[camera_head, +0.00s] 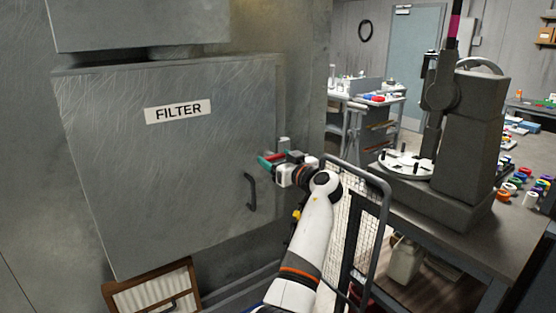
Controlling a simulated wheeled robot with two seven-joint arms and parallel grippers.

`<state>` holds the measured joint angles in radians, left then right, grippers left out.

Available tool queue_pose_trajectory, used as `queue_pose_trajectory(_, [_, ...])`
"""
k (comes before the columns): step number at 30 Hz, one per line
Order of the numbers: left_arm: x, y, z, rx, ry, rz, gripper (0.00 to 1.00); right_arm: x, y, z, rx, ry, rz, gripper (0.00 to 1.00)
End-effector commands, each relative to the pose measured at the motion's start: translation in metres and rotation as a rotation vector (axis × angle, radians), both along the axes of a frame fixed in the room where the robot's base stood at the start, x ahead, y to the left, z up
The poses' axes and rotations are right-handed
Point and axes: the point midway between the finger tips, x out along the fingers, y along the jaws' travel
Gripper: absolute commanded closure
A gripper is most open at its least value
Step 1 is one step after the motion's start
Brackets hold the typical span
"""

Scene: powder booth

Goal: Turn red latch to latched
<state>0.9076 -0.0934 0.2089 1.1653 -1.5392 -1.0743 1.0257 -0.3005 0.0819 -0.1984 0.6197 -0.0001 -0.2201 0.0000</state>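The grey panel labelled FILTER (180,180) stands on the left, with a dark curved handle (251,191) near its lower right edge. A small red piece (275,156), which looks like the red latch, shows at the panel's right edge, beside a small grey block (284,144).
A wire-mesh cart with a dark rail (358,170) stands just right of my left arm. A bench (440,225) behind it holds a grey machine (465,140) and several colourful caps. A brown-framed filter (153,291) leans below the panel.

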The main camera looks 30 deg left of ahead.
Motion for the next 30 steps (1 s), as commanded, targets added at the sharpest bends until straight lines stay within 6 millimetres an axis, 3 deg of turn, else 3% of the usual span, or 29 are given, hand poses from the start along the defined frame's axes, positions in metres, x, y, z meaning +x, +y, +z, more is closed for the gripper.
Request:
queue_pose_trajectory(1, [0.000, 0.000, 0.000, 0.000, 0.000, -0.001, 0.40, 0.000, 0.000, 0.000, 0.000, 0.000, 0.000, 0.62])
queue_pose_trajectory(3, [0.000, 0.000, 0.000, 0.000, 0.000, -0.001, 0.50, 0.000, 0.000, 0.000, 0.000, -0.001, 0.000, 0.62])
queue_pose_trajectory(16, [0.001, -0.001, -0.001, 0.038, 0.091, -0.002, 0.50, 0.001, 0.000, -0.007, 0.000, -0.001, 0.001, 0.62])
queue_pose_trajectory(30, [0.002, -0.001, 0.000, 0.196, 0.469, 0.000, 0.50, 0.001, 0.002, -0.016, 0.003, -0.001, 0.001, 0.62])
